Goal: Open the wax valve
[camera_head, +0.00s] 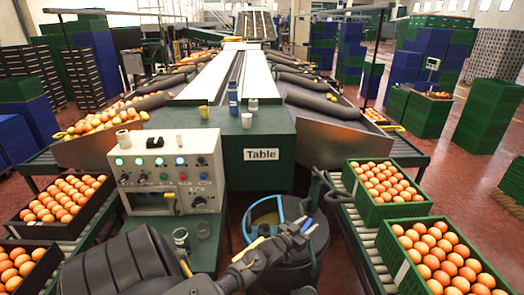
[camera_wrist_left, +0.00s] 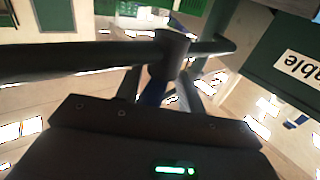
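A blue part shows between the fingers. I cannot tell whether they touch the bar. No part is clearly recognisable as the valve in the head view. My right gripper is not in view.
A control box (camera_head: 168,168) with lit buttons stands left of the tank. The green table (camera_head: 262,135) is behind it.

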